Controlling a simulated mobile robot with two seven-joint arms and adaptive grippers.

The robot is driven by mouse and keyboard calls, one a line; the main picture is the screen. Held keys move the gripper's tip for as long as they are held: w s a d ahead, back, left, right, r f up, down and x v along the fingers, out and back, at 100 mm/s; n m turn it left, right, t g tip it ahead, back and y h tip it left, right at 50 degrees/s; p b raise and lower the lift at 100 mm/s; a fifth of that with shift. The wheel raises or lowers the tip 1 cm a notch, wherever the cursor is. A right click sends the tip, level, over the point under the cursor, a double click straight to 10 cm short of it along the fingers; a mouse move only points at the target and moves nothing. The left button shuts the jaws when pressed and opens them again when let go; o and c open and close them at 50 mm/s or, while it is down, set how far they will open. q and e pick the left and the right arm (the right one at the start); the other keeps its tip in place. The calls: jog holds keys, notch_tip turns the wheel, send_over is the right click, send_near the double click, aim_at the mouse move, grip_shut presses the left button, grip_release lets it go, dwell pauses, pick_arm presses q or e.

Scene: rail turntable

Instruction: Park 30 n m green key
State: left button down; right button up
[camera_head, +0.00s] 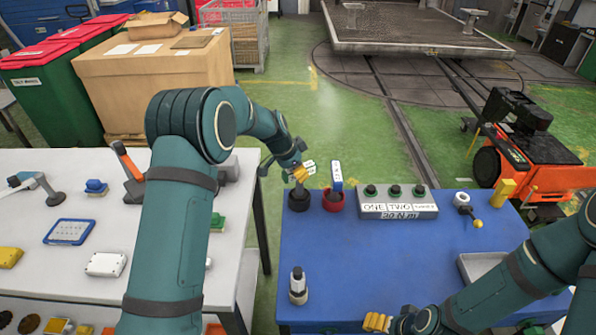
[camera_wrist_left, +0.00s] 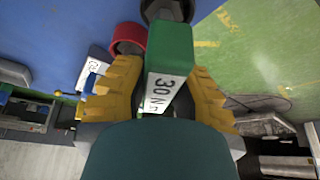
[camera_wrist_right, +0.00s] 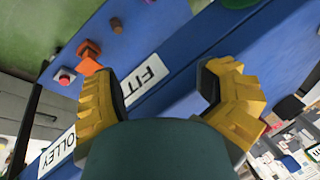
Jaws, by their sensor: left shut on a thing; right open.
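The green key (camera_wrist_left: 174,45) has a white label reading 30 N m and is gripped between the yellow fingers of my left gripper (camera_wrist_left: 160,95). In the head view my left gripper (camera_head: 303,172) is above the black round holder (camera_head: 299,201) on the blue table (camera_head: 335,260). The black holder also shows in the left wrist view (camera_wrist_left: 160,8), partly behind the key's far end. I cannot tell whether the key touches it. A red holder (camera_head: 333,204) with a blue key (camera_head: 337,176) upright stands to its right. My right gripper (camera_wrist_right: 166,85) is open and empty by the table's labelled edge.
A grey box (camera_head: 398,210) with several green buttons and labels stands right of the holders. A small dark-and-white device (camera_head: 298,286) stands near the front left. A grey tray (camera_head: 482,268) lies at the right. The middle of the blue table is clear. A white table (camera_head: 60,190) stands left, across a gap.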

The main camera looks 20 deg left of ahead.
pick_arm(q)
jog(key=shift+s+d+f+b, duration=0.15)
jog(key=shift+s+f+b, duration=0.1)
jog(key=shift+f+b, duration=0.45)
pick_arm(e)
jog(key=shift+s+d+f, duration=0.1)
jog(key=shift+s+f, duration=0.05)
jog(key=shift+f, duration=0.3)
jog(key=shift+s+d+f, duration=0.1)
jog(key=shift+f, duration=0.3)
pick_arm(q)
jog(key=shift+r, duration=0.1)
jog(key=shift+w+a+r+p, duration=0.15)
jog(key=shift+r+p, duration=0.4)
jog(key=shift+r, duration=0.3)
jog(key=shift+w+a+r+p, duration=0.1)
jog(key=shift+r+p, duration=0.4)
jog(key=shift+r, duration=0.35)
pick_arm(e)
jog(key=shift+w+a+r, duration=0.1)
jog(key=shift+a+r, duration=0.05)
jog(key=shift+r, duration=0.3)
jog(key=shift+w+a+r, duration=0.1)
jog(key=shift+a+r, duration=0.05)
jog(key=shift+r, duration=0.25)
pick_arm(q)
jog(key=shift+w, duration=0.15)
pick_arm(e)
jog(key=shift+s+f, duration=0.1)
